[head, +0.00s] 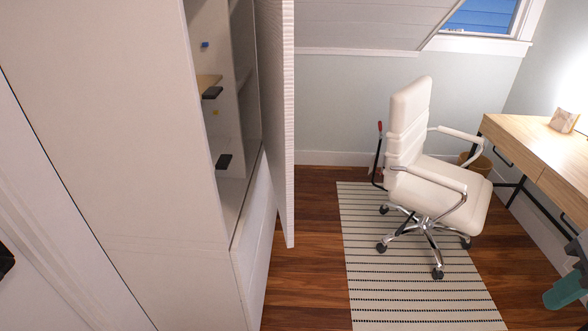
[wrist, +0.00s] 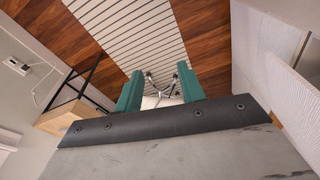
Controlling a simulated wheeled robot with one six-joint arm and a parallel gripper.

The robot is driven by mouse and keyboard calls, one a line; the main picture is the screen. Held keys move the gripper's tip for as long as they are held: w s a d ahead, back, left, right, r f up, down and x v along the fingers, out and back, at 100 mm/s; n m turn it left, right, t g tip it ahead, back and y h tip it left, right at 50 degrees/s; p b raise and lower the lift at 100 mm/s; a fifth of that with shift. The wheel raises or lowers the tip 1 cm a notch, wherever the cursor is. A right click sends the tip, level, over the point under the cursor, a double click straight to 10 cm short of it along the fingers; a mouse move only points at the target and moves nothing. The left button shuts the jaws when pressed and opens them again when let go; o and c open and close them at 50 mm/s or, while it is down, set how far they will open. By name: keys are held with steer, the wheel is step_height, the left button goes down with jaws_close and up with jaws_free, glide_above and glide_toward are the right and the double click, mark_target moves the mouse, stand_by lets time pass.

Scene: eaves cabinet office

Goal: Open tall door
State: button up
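The tall door (head: 273,110) of the white cabinet (head: 130,130) stands swung out from the cabinet front in the head view, with its edge toward me. The cabinet inside shows beside it, with shelves and small dark objects. My gripper (wrist: 160,88) has its two teal fingers well apart in the wrist view, with nothing held between them. In the head view only part of my gripper (head: 567,288) shows at the lower right edge, far from the door. White panels, seemingly the cabinet and a door (wrist: 296,95), show at the right of the wrist view.
A white swivel chair (head: 425,165) stands on a striped rug (head: 420,290) right of the cabinet. A wooden desk (head: 535,150) is at the right, with a bin (head: 478,163) behind the chair. Bare wooden floor (head: 310,270) lies between the cabinet and the rug.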

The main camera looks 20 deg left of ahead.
steer(key=w+a+f+n+t+y, duration=0.2)
steer(key=w+a+t, duration=0.1)
steer(key=w+a, duration=0.7)
steer(key=w+a+f+n+t+y, duration=0.1)
steer(key=w+a+f+t+y, duration=0.15)
steer(key=w+a, duration=0.65)
steer(key=n+t+y, duration=0.1)
steer(key=t+y, duration=0.1)
steer(key=t, duration=0.2)
glide_toward(290, 184)
steer(key=w+d+f, duration=0.2)
steer(key=w+d, duration=0.5)
steer(key=s+a+t, duration=0.1)
steer(key=a, duration=0.2)
steer(key=s+a+f+n+t+y, duration=0.1)
steer(key=s+a+t, duration=0.1)
steer(key=a, duration=0.1)
steer(key=s+a+f+t, duration=0.1)
steer(key=a, duration=0.1)
steer(key=shift+s+a+f+t+y, duration=0.1)
steer(key=shift+s+a+t+y, duration=0.15)
steer(key=shift+a+y, duration=0.15)
steer(key=x, duration=0.7)
steer(key=shift+w+a, duration=0.1)
steer(key=shift+w, duration=0.1)
jaws_close()
